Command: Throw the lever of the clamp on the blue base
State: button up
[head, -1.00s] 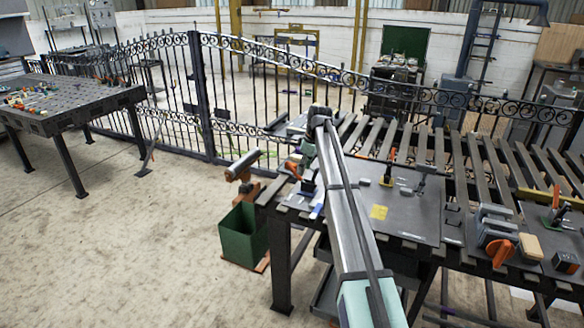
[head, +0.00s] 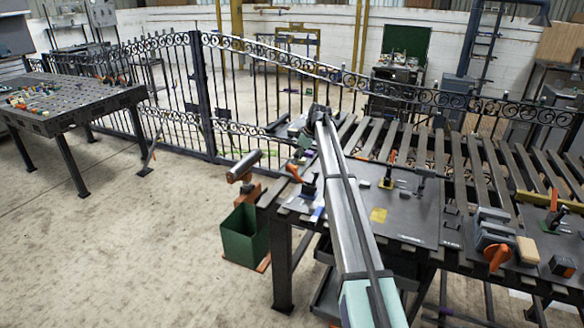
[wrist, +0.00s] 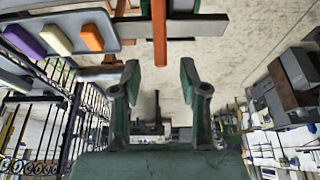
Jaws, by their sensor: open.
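The clamp (head: 309,188) near the left end of the long table is dark, and an orange lever (head: 293,172) sticks out to its left. Its base is small and mostly hidden, so I cannot be sure of its colour. In the wrist view the orange lever (wrist: 159,35) comes down from the top edge, its end between the tips of my gripper (wrist: 160,78). The green-grey fingers are apart, with gaps showing on both sides of the lever. In the head view my gripper (head: 301,147) is small and partly hidden behind my arm, just above the lever.
Another clamp (head: 388,178) has a yellow base, and one farther right (head: 553,218) has a green base. Purple (wrist: 24,41), yellow (wrist: 56,39) and orange (wrist: 91,37) blocks lie near the lever. A green bin (head: 243,236) stands left of the table.

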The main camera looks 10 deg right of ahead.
aim_at(292, 169)
jog(key=p+x, duration=0.2)
jog(key=x, duration=0.5)
jog(key=shift+f, duration=0.3)
grip_shut()
